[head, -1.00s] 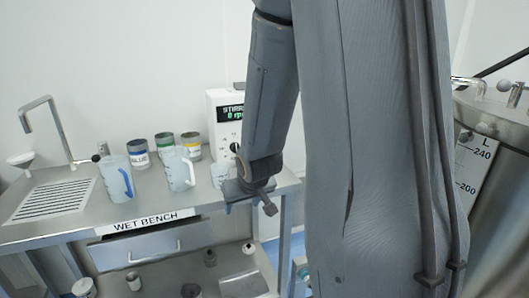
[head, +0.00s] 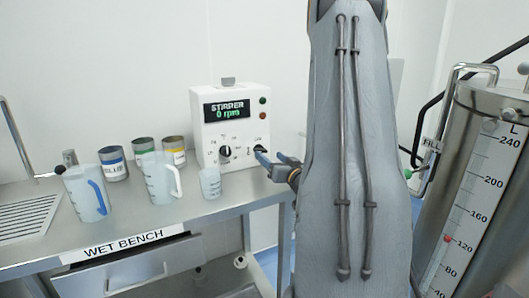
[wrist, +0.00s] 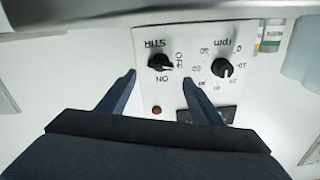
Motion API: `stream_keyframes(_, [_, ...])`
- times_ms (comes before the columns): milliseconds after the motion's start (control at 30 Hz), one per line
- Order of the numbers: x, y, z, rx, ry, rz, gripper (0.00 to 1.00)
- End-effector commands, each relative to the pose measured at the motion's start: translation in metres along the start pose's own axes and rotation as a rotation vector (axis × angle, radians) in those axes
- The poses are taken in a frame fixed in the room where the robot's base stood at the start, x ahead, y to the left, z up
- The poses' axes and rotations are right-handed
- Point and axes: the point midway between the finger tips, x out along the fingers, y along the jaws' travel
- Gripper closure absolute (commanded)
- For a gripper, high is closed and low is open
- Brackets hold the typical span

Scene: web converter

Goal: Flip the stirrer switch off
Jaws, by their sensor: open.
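The white stirrer box (head: 236,102) stands on the bench's right part in the head view, its green display reading "STIRRER 0 rpm". In the wrist view, upside down, the black STIR switch knob (wrist: 160,62) has OFF and ON labels beside it. I cannot tell clearly which label it points at. The black rpm knob (wrist: 222,68) is to its right; it also shows in the head view (head: 225,151). My gripper (wrist: 160,78) is open and empty, its blue fingers spread to either side of the STIR knob's line. In the head view my gripper (head: 262,154) is close to the panel's lower right.
A steel tank (head: 490,190) with a level scale stands at the right.

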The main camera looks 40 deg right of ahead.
Motion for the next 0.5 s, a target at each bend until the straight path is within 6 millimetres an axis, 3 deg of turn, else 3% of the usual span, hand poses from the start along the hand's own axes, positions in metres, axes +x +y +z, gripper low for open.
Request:
stream_keyframes(200, [0.034,-0.002,0.0,-0.002,-0.001,-0.003,0.41])
stream_keyframes(500, [0.051,-0.002,0.001,-0.002,-0.002,-0.002,0.41])
